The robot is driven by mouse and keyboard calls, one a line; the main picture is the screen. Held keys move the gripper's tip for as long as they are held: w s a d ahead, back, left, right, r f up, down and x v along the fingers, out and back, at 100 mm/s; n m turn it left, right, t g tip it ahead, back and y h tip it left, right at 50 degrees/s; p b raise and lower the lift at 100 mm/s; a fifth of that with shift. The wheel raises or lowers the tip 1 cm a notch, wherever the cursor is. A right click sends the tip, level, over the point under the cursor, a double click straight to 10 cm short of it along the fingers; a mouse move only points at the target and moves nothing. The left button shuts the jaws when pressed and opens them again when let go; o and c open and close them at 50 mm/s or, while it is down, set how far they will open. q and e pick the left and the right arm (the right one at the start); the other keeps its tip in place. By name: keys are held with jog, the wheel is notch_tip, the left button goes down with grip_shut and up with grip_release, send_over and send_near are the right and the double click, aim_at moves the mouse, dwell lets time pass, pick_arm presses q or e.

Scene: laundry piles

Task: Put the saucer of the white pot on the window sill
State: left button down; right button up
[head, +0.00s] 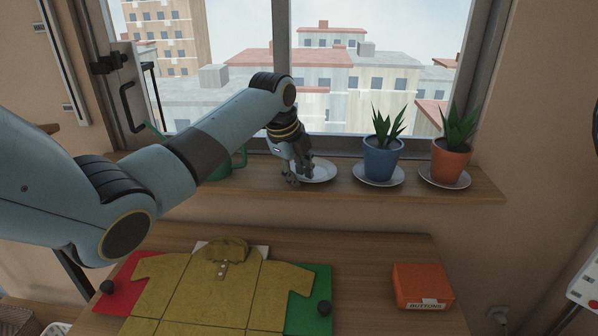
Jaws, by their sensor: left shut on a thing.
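A white saucer (323,171) is at the wooden window sill (240,186), left of the blue pot. I cannot tell whether it rests on the sill or is slightly above it. My left gripper (300,178) reaches down from the left and is shut on the saucer's left side, hiding part of it. The saucer looks nearly level and empty. No white pot shows. My right gripper is out of view.
A blue pot (381,160) and an orange pot (449,163) with spiky plants stand on saucers on the sill. A green watering can (237,163) is partly behind my arm. Below, a table (370,262) holds a mustard shirt (205,285) and an orange buttons box (421,285).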

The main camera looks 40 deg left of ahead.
pick_arm(q)
jog(key=shift+s+f, duration=0.15)
jog(key=shift+f, duration=0.1)
jog(key=c, duration=1.4)
grip_release()
jog(key=o, duration=0.3)
jog(key=shift+w, duration=0.2)
jog(key=shift+o, duration=0.2)
jog(key=shift+r, duration=0.1)
jog(key=v, duration=1.2)
jog(key=shift+a, duration=0.1)
